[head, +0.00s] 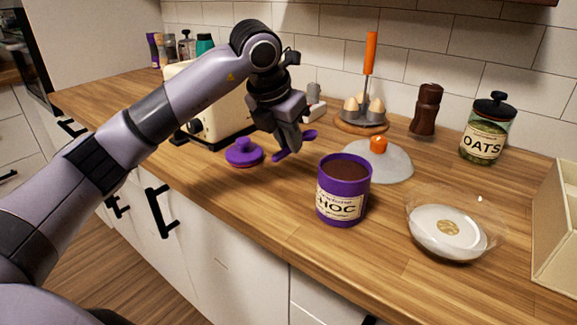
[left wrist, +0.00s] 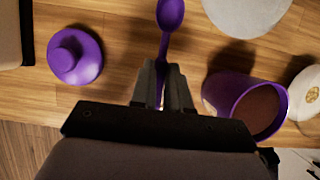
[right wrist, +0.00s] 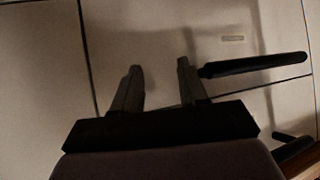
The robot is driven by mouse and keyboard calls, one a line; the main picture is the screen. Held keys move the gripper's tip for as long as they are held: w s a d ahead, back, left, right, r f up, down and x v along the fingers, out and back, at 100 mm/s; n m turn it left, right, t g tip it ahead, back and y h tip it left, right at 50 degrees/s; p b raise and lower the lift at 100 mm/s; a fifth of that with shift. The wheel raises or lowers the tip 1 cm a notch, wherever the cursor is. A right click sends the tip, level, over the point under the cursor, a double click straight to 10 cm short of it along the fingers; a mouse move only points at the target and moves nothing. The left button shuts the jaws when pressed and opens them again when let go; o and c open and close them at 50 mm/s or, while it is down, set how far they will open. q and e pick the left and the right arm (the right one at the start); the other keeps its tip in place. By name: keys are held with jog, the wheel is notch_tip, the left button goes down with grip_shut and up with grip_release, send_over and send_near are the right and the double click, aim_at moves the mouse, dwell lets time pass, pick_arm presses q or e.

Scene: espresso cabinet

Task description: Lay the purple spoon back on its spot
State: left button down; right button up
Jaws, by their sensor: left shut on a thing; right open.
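The purple spoon (head: 309,134) is held in my left gripper (head: 288,145), above the counter between the purple lid and the canister. In the left wrist view the spoon (left wrist: 170,14) points away from the fingers, bowl end outward; its handle runs between the shut fingertips. The purple canister (head: 341,205) stands open with brown powder inside, to the right of the gripper. Its knobbed purple lid (head: 244,153) lies on the counter to the left. My right gripper (right wrist: 155,80) is open and empty, facing pale cabinet fronts. I cannot make out a marked spoon spot.
A pale round piece with an orange knob (head: 378,146) lies behind the canister. A clear bowl (head: 450,238) sits at the right front, an oats jar (head: 482,132) and brown mill (head: 426,110) behind. A cream toaster (head: 215,105) is behind my left arm. A black handle (right wrist: 255,65) is beside my right gripper.

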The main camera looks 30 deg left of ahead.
aim_at(288, 179)
pick_arm(q)
jog(key=shift+f, duration=2.95)
jog(key=shift+f, duration=0.1)
jog(key=shift+f+b, duration=0.15)
jog(key=shift+b, duration=0.15)
jog(key=c, duration=1.1)
grip_release()
jog(key=shift+r, duration=0.25)
jog(key=shift+r, duration=0.25)
jog(key=v, duration=1.1)
jog(key=shift+s+r+p, duration=0.25)
jog(key=shift+p, duration=0.15)
